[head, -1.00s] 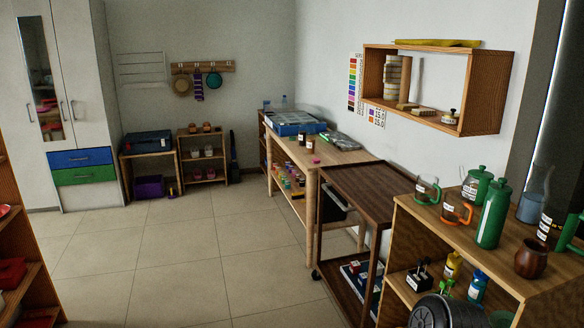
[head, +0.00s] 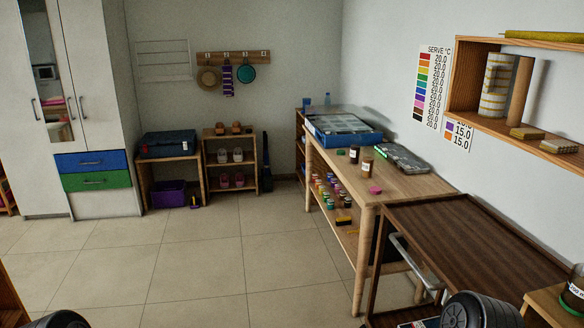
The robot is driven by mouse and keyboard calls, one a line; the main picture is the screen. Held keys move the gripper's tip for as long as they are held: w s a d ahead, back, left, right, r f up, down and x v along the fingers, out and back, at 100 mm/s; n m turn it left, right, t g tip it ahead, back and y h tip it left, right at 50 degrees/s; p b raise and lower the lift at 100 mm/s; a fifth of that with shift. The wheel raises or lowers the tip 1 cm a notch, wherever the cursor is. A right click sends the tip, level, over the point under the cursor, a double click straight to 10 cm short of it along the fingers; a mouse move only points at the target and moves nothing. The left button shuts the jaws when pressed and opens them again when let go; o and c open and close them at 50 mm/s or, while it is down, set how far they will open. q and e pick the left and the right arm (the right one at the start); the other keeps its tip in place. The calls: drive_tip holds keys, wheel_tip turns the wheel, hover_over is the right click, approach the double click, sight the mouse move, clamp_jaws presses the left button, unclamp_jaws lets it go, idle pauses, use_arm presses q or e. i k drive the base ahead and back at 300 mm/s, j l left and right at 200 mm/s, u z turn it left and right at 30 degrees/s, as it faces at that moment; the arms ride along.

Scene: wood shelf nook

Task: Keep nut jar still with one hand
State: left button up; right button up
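Two small jars stand upright near the middle of the wooden table. The nearer one is a brown jar (head: 367,160) with a pale label and an open-looking top. The other is a darker jar (head: 354,154) with a greenish lid, just behind and left of it. Their labels are too small to read, so I cannot tell which is the nut jar. A pink lid-like piece (head: 375,189) lies on the table in front of them. Neither gripper is in view; only dark rounded parts of my arms show at the bottom edge. Nothing touches the jars.
A blue-edged case (head: 343,131) and a grey-green organizer (head: 402,161) lie on the table (head: 410,186). The tiled floor (head: 200,265) at left is clear.

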sight(370, 151)
drive_tip(key=i+j, duration=0.1)
drive_tip(key=i, duration=2.95)
drive_tip(key=l+z, duration=0.05)
drive_tip(key=l, duration=0.05)
